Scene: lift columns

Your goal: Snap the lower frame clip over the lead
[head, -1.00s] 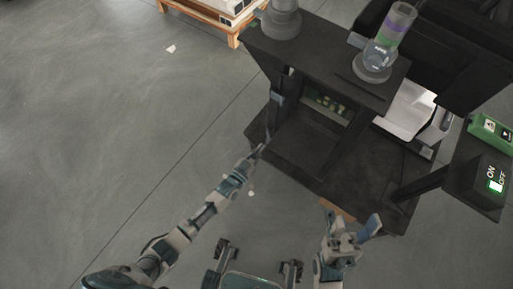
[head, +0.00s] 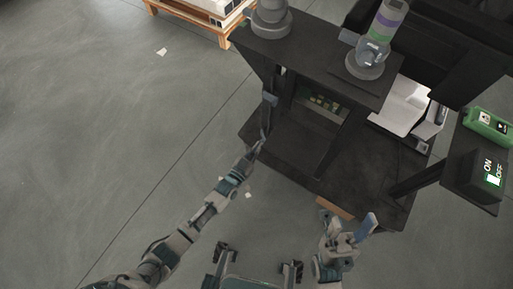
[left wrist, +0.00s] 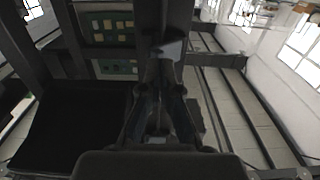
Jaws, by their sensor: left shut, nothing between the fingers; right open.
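My left gripper (head: 257,147) is shut and empty. It is at the left front post of the dark frame (head: 275,85), low down. A small grey-blue piece (head: 270,99) sits on that post above the gripper; it may be a clip, but it is too small to be sure. In the left wrist view the closed fingers (left wrist: 160,80) point at a dark upright with a grey piece (left wrist: 172,48) just beyond the tips. I cannot tell whether they touch. The lead cannot be made out against the dark post. My right gripper (head: 352,236) is open and empty in front of the frame's base.
A panel with pale blocks (left wrist: 110,45) is left of the upright in the left wrist view. A box with an ON/OFF switch (head: 482,170) and a green box (head: 488,126) stand at right. A pallet (head: 200,20) lies at the back.

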